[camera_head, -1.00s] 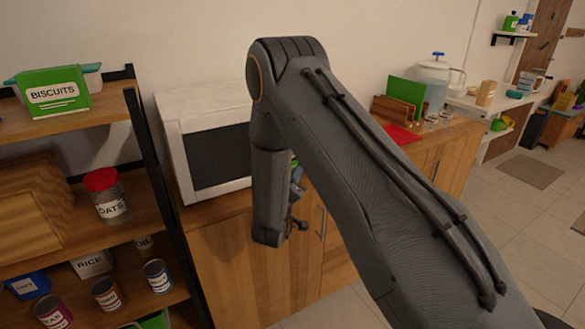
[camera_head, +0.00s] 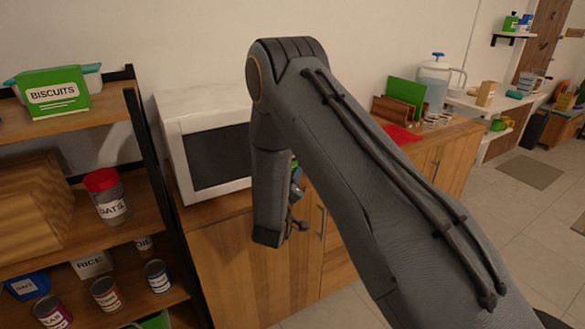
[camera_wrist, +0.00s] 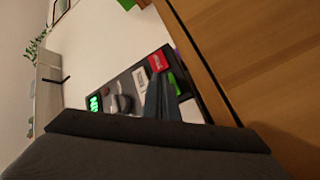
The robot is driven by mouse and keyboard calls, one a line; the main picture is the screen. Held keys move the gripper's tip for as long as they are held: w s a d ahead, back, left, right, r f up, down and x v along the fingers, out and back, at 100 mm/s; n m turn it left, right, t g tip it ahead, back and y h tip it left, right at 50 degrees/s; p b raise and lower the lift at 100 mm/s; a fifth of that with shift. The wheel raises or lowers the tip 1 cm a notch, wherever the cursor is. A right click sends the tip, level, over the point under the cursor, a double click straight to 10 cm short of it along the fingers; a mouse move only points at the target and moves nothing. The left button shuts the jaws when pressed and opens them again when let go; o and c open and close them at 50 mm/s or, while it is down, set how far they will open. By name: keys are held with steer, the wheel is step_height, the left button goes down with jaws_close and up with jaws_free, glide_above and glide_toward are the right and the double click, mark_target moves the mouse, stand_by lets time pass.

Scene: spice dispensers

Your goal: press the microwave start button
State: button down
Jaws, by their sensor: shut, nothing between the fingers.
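The white microwave (camera_head: 177,115) stands on the wooden cabinet, and my arm hides its right side in the head view. In the wrist view its dark control panel (camera_wrist: 112,82) shows tilted, with a lit green display (camera_wrist: 95,103), a round knob (camera_wrist: 121,104), a pale keypad (camera_wrist: 140,77), a red button (camera_wrist: 158,63) and a green button (camera_wrist: 174,83). The button labels are too small to read. My gripper (camera_wrist: 159,84) is shut and empty. Its tips are in front of the panel, beside the green and red buttons; I cannot tell whether they touch it.
The wooden cabinet (camera_head: 225,255) is under the microwave, and its front shows close in the wrist view. A shelf with a black post (camera_head: 160,190), cans and boxes stands at left. A red board (camera_head: 402,134) and a green board (camera_head: 405,95) are to the right.

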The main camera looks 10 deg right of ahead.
steer(key=shift+w+a+r+b, duration=0.2)
steer(key=shift+w+r+b, duration=0.1)
steer(key=shift+w, duration=0.25)
stand_by(1.2)
steer(key=shift+w+a+r, duration=0.2)
steer(key=shift+w+r, duration=0.05)
steer(key=shift+r, duration=0.05)
stand_by(0.7)
steer(key=shift+s+f, duration=0.2)
steer(key=shift+f, duration=0.05)
stand_by(0.4)
steer(key=shift+s+d+f+p, duration=0.25)
steer(key=shift+s+f+p, duration=0.15)
steer(key=shift+s+f, duration=0.15)
steer(key=shift+s+d+f+p, duration=0.25)
steer(key=shift+s+f+p, duration=0.15)
steer(key=shift+s+f, duration=0.15)
steer(key=shift+s+d+r+p, duration=0.15)
steer(key=shift+s+d+r, duration=0.15)
steer(key=shift+s, duration=0.25)
steer(key=shift+s+d+r+p, duration=0.15)
steer(key=shift+s+r, duration=0.2)
steer(key=shift+s, duration=0.2)
